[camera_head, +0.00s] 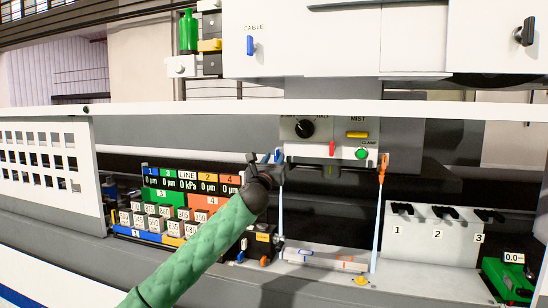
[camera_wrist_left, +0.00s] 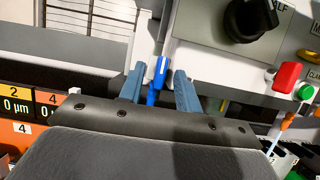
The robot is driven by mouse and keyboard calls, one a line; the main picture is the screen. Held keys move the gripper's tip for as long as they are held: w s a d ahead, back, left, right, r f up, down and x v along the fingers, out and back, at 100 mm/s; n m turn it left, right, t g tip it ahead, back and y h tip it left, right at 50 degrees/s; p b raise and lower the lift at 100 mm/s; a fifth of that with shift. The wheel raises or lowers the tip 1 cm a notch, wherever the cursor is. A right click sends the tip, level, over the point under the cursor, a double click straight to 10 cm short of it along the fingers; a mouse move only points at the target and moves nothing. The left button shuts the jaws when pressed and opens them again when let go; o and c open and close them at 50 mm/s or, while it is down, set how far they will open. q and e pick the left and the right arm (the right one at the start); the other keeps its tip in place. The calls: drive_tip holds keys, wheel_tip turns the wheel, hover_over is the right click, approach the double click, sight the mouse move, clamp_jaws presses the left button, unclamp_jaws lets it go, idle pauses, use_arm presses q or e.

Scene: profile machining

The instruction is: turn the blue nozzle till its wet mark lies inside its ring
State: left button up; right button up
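The blue nozzle (camera_head: 277,156) sits under the left end of the grey control panel, with a pale blue line running down from it. In the left wrist view the blue nozzle (camera_wrist_left: 160,72) lies between the two blue-grey fingers of my left gripper (camera_wrist_left: 159,88), with a gap visible on each side. My left gripper (camera_head: 265,160) is open at the nozzle in the head view. A small blue outline (camera_head: 305,253) shows on the pale block below, right of the line's foot. The wet mark is too small to tell. My right gripper is not in view.
An orange nozzle (camera_head: 383,165) with its own pale line hangs to the right. The control panel (camera_head: 345,131) carries a black knob (camera_head: 304,129), red lever (camera_head: 332,149) and green button (camera_head: 361,154). A number display board (camera_head: 190,182) stands left, and a numbered white rack (camera_head: 425,235) right.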

use_arm(q)
drive_tip(key=shift+w+d+r, duration=0.1)
drive_tip(key=shift+w, duration=0.2)
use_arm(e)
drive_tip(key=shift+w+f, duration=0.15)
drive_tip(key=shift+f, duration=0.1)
use_arm(q)
clamp_jaws()
drive_tip(key=shift+n, duration=0.4)
drive_tip(key=shift+n+y, duration=0.4)
drive_tip(key=shift+n, duration=0.5)
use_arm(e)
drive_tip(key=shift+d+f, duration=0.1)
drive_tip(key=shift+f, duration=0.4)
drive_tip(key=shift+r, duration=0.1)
